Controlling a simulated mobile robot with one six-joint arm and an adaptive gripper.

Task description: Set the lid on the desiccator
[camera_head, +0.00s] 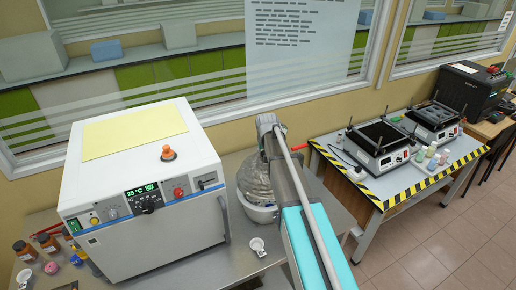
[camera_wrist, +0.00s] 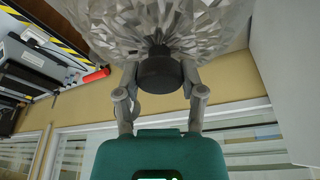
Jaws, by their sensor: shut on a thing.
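The desiccator lid, a clear faceted glass dome (camera_wrist: 120,30), fills the top of the wrist view. Its dark round knob (camera_wrist: 160,70) is between the fingers of my gripper (camera_wrist: 162,82), which is shut on it. In the head view the glass dome (camera_head: 254,180) is directly above the white desiccator base (camera_head: 258,212), partly hidden by my arm. I cannot tell whether the rims fully touch. A red rod-like part (camera_wrist: 97,75) sticks out beside the dome and also shows in the head view (camera_head: 300,147).
A large white oven (camera_head: 150,235) stands close to the left of the desiccator on the grey bench. A small white cup (camera_head: 258,246) is in front of the base. A table with striped edges (camera_head: 395,200) stands to the right, with black-topped devices (camera_head: 382,140) on it.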

